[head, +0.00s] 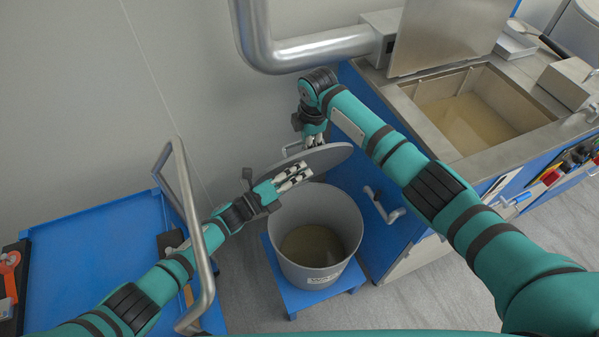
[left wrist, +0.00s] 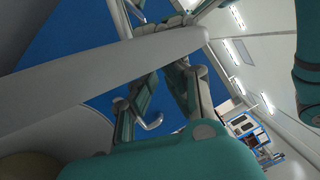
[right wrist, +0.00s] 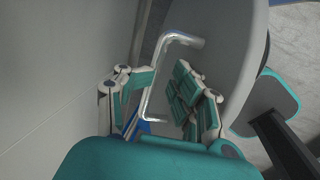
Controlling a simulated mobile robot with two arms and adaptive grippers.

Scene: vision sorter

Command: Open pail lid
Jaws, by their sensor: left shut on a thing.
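The grey pail (head: 350,225) stands uncovered on a blue stand, with murky brown contents inside. Its round grey lid (head: 325,158) is up above the pail's back rim, tilted. My left gripper (head: 296,176) is shut on the lid's near edge; the lid crosses its fingers in the left wrist view (left wrist: 90,88). My right gripper (head: 313,138) is behind the lid, partly hidden by it in the head view. In the right wrist view its fingers (right wrist: 160,98) are apart, on either side of the lid's metal handle (right wrist: 148,105). I cannot tell whether they touch it.
The blue stand (head: 290,292) is under the pail. A blue cart with a metal rail (head: 182,185) is at left. A blue cabinet with an open basin (head: 470,120) is at right, with a metal handle (head: 385,208) near the pail. A wall and pipe (head: 315,50) are behind.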

